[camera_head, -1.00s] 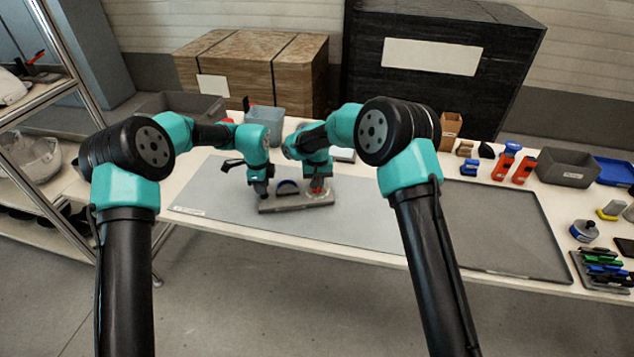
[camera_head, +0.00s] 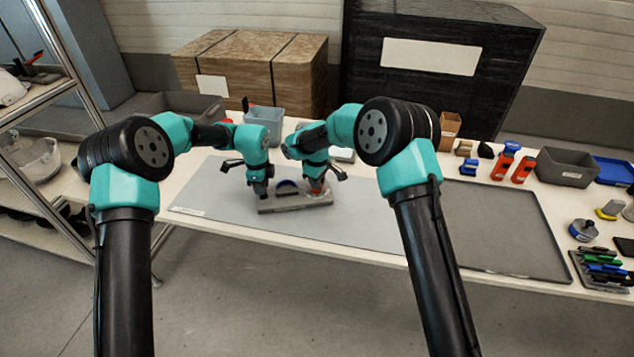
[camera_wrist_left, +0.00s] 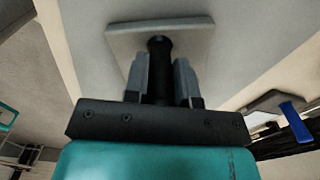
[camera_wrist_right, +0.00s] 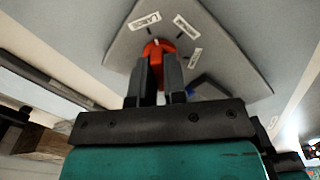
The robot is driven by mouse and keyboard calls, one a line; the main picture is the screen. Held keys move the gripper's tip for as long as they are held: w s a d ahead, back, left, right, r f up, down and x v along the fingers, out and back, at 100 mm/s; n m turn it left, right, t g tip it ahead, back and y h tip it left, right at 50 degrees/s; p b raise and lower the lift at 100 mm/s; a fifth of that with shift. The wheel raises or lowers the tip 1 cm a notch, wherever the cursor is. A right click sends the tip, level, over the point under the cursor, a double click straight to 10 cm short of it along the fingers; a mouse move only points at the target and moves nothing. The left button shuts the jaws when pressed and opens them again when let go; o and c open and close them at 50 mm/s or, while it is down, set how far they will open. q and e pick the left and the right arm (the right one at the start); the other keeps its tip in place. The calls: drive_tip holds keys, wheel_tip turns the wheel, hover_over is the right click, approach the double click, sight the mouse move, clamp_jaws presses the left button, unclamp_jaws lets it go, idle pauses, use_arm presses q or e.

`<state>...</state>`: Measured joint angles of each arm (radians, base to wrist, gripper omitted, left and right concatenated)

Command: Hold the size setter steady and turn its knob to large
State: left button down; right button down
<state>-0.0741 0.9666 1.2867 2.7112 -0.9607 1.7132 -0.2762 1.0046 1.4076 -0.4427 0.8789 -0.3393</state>
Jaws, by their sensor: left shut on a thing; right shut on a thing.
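The size setter is a grey plate (camera_head: 292,206) on the grey mat, with a dark blue arched part (camera_head: 287,185) between my grippers. In the left wrist view, my left gripper (camera_wrist_left: 160,75) is shut on the black post (camera_wrist_left: 159,48) that stands on the plate. My left gripper (camera_head: 261,192) is at the plate's left end. My right gripper (camera_wrist_right: 159,72) is shut on the orange-red knob (camera_wrist_right: 157,48) on the plate's right part. The knob's white mark points towards the LARGE label (camera_wrist_right: 145,20). Two other labels (camera_wrist_right: 187,27) sit to its right; their words are hard to read.
A blue-grey bin (camera_head: 264,122) and a dark tray (camera_head: 180,104) stand behind the mat (camera_head: 345,218). Another dark mat (camera_head: 495,230) lies to the right, with tools and a grey bin (camera_head: 565,167) beyond it. The mat in front of the setter is clear.

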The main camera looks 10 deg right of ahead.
drive_tip(key=shift+n, duration=1)
drive_tip(key=c, duration=1.2)
unclamp_jaws()
drive_tip(key=shift+o, duration=0.2)
drive_tip(key=shift+r, duration=0.1)
wheel_tip(320, 180, up, 12)
use_arm(q)
drive_tip(key=c, duration=0.9)
unclamp_jaws()
